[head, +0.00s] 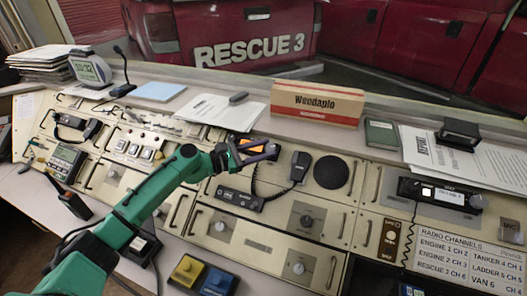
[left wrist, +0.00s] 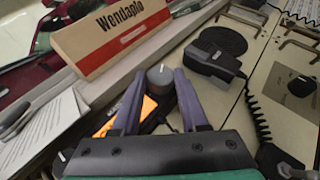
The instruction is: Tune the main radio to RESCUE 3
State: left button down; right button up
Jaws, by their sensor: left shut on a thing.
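A radio with a lit orange display (head: 250,145) sits at the back middle of the console, partly covered by my left gripper (head: 258,153). In the left wrist view its orange display (left wrist: 142,108) is partly behind a finger, and I cannot read it. The radio's round dark knob (left wrist: 160,76) with a white mark lies between the fingertips of my left gripper (left wrist: 159,80), which is shut on it. A RADIO CHANNELS card (head: 465,262) at the right front lists RESCUE 3, with a channel number that looks like 6. My right gripper is not in view.
A Wendaplo box (head: 317,103) stands on the ledge behind. A handset (head: 300,167) with a coiled cord and a round speaker (head: 331,172) are to the right. Another radio (head: 440,194) is at the far right. Yellow and blue pedals (head: 202,275) are in front.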

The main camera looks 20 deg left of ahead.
pick_arm(q)
jog(key=m+g+b, duration=0.1)
jog(key=m+g+h+b, duration=0.1)
jog(key=m+g+b, duration=0.1)
jog(key=m+g, duration=0.1)
jog(key=shift+w+a, duration=0.1)
jog(key=shift+w, duration=0.15)
jog(key=shift+w+r+m+g+b, duration=0.1)
jog(key=shift+r+m+g+b, duration=0.1)
jog(key=shift+m+g+b, duration=0.4)
jog(key=shift+m+g, duration=0.9)
jog(key=shift+g, duration=0.2)
jog(key=shift+a, duration=0.1)
jog(key=shift+c, duration=2.2)
grip_release()
